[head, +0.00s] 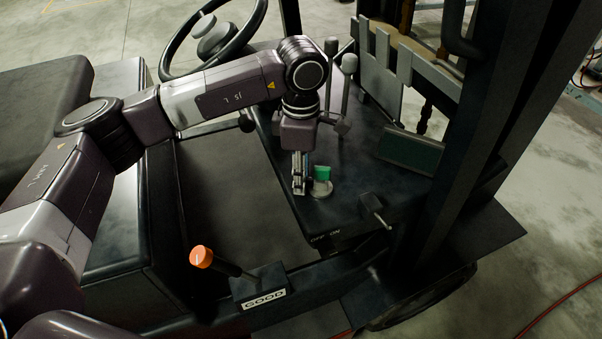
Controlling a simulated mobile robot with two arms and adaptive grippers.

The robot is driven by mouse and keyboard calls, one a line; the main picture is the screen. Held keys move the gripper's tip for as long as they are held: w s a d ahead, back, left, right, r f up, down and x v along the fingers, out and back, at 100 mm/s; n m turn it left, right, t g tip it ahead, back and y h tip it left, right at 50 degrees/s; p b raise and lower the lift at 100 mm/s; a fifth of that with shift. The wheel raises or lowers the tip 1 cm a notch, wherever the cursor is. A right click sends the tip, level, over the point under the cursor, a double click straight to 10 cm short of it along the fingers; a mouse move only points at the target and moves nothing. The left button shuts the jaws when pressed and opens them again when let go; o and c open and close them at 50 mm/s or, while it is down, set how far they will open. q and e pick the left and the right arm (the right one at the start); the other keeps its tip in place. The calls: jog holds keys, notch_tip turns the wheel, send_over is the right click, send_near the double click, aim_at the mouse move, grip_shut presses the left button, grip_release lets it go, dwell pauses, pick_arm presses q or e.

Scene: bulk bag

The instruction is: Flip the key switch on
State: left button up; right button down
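A small green key-like piece (322,172) stands on a round grey base (322,190) on the dark console, and I take it for the key switch. My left gripper (299,186) points down just left of the green piece, with its fingertips close to the console. I cannot tell whether it touches the piece or how far apart its fingers are. Nothing is clearly held in it. My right gripper is not in view.
Several levers with dark and grey knobs (349,64) rise behind my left wrist. A steering wheel (214,38) is at the upper left. A dark block with a metal stub (376,208) sits right of the switch. An orange-knobbed lever (202,257) stands at the front, by a "GOOD" label (264,300).

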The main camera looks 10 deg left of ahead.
pick_arm(q)
grip_shut()
jog(key=m+b, duration=0.1)
jog(key=w+b, duration=0.1)
jog(key=b, duration=0.1)
jog(key=shift+f+m, duration=0.25)
jog(key=shift+m, duration=0.15)
jog(key=shift+w+r+m+b, duration=0.15)
jog(key=shift+r+m+b, duration=0.05)
jog(key=shift+m+b, duration=0.6)
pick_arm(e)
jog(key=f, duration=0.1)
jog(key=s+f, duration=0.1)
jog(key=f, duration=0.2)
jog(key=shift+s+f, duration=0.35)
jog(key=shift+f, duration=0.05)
pick_arm(q)
jog(key=shift+r, duration=0.1)
grip_release()
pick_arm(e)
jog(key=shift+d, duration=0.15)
pick_arm(q)
notch_tip(320, 180, up, 12)
